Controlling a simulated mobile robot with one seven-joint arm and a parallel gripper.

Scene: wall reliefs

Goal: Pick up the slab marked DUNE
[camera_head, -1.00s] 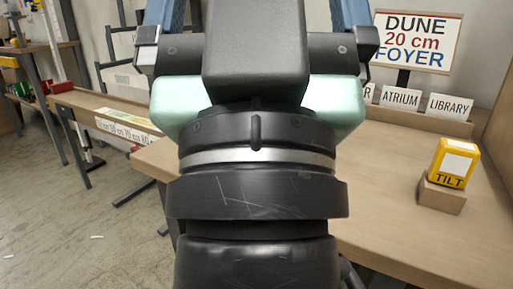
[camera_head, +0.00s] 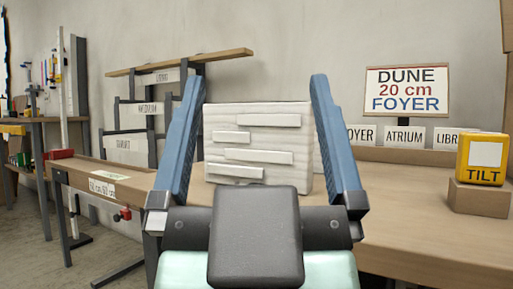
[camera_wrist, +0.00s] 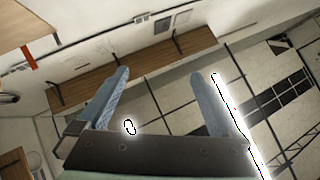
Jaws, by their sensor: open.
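A pale slab (camera_head: 285,137) with several raised horizontal bars stands upright at the back of the wooden bench in the head view. I see no name on its face. My gripper (camera_head: 258,79) is open and empty, its blue fingers pointing up in front of the camera. The slab appears between the fingers but looks farther back, and its lower part is partly hidden by my gripper. The wrist view shows the open fingers (camera_wrist: 158,75) against the room, with no slab between them. A sign (camera_head: 406,91) reads DUNE, 20 cm, FOYER.
Name cards, including ATRIUM (camera_head: 404,137), stand along the bench back. A yellow TILT block (camera_head: 483,157) sits on a wooden block (camera_head: 478,198) at right. A rack with labelled shelves (camera_head: 150,108) and a beam (camera_head: 100,178) stand at left. The bench's right front (camera_head: 430,230) is clear.

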